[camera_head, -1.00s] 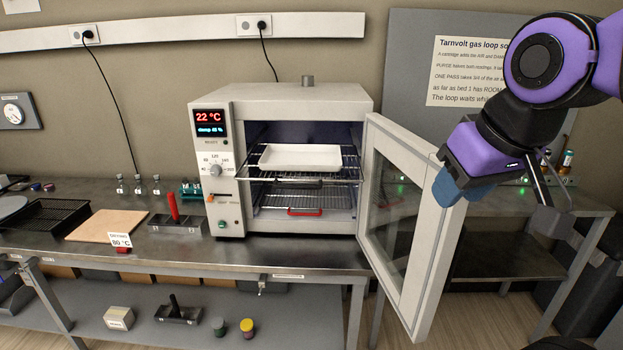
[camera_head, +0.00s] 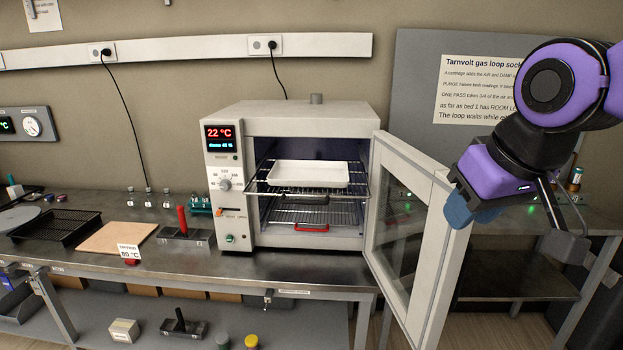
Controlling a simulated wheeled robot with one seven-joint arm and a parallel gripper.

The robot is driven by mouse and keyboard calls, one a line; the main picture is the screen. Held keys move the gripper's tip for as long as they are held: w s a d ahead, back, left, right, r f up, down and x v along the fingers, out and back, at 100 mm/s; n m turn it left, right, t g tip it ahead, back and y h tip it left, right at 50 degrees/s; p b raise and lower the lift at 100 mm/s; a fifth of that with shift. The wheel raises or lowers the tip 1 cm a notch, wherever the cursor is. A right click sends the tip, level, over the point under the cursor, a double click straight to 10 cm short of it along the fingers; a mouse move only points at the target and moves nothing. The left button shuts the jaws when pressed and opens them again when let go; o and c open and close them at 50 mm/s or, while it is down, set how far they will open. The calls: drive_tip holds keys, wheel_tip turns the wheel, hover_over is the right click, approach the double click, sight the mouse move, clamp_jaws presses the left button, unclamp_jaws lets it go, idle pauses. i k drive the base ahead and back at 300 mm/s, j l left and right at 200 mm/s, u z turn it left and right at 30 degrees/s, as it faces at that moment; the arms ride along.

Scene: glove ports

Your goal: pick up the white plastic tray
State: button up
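The white plastic tray (camera_head: 308,174) is shallow and rectangular. It lies on the upper wire rack (camera_head: 310,194) inside the white oven (camera_head: 300,121), whose door (camera_head: 409,238) stands open to the right. My gripper (camera_head: 507,226) is at the right, in front of and to the right of the open door, well apart from the tray. Its two fingers, one blue and one dark grey, are spread apart with nothing between them.
The open door stands between my gripper and the oven mouth. A wooden board (camera_head: 117,237), a black mesh tray (camera_head: 55,227) and a red-handled tool (camera_head: 183,222) lie on the bench to the left.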

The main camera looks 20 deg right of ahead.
sight(284, 173)
drive_tip(key=k+l+z, duration=0.15)
drive_tip(key=k+z, duration=0.3)
drive_tip(key=k, duration=0.15)
drive_tip(key=i+j+z, duration=0.3)
drive_tip(key=j+z, duration=0.35)
drive_tip(key=i+j+z, duration=0.15)
drive_tip(key=j+z, duration=0.15)
drive_tip(key=j, duration=0.2)
drive_tip(key=i+j, duration=0.1)
drive_tip(key=j, duration=0.4)
drive_tip(key=i+j, duration=0.15)
drive_tip(key=j, duration=0.35)
drive_tip(key=i+j, duration=0.1)
drive_tip(key=j, duration=0.4)
drive_tip(key=i+j, duration=0.1)
drive_tip(key=j, duration=0.4)
drive_tip(key=i+j, duration=0.1)
drive_tip(key=j, duration=0.4)
